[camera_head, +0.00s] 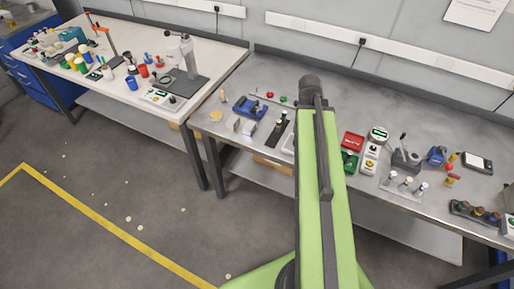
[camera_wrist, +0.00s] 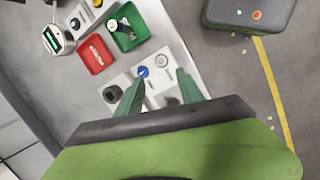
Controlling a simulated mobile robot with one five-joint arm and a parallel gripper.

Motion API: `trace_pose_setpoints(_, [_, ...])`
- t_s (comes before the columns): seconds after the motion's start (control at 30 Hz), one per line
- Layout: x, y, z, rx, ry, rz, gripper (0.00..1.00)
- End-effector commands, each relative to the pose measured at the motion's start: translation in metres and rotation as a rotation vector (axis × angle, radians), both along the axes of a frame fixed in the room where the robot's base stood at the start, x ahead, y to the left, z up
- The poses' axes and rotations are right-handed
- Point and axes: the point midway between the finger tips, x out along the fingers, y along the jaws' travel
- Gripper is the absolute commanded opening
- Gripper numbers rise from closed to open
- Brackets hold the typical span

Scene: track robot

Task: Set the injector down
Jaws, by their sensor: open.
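My gripper (camera_wrist: 160,77) is open, with its two green fingers pointing down over white plates (camera_wrist: 150,85) on the bench. A small round blue-topped part (camera_wrist: 143,72) shows on these plates, close to the left fingertip. I cannot tell whether it is the injector or whether a finger touches it. A grey round part (camera_wrist: 170,97) shows between the fingers, and a dark one (camera_wrist: 112,93) is left of them. A small cylinder (camera_wrist: 112,25) is in the green tray (camera_wrist: 130,41). In the head view my arm hides the gripper.
A red tray (camera_wrist: 95,55) lies beside the green one, near a device with a round display (camera_wrist: 52,40). In the head view, a rack of several vials (camera_head: 402,188) stands to the right of my arm. A blue fixture (camera_head: 249,107) is to its left.

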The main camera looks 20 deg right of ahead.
Motion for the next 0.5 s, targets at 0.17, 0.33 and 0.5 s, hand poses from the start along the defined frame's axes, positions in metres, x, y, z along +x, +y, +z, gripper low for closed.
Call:
trace_pose_setpoints(0.17, [0.068,0.185,-0.007,0.119,-0.128,-0.176,0.45])
trace_pose_setpoints(0.33, [0.077,0.293,-0.009,0.203,-0.151,-0.311,0.45])
trace_pose_setpoints(0.5, [0.076,0.325,-0.009,0.224,-0.151,-0.358,0.45])
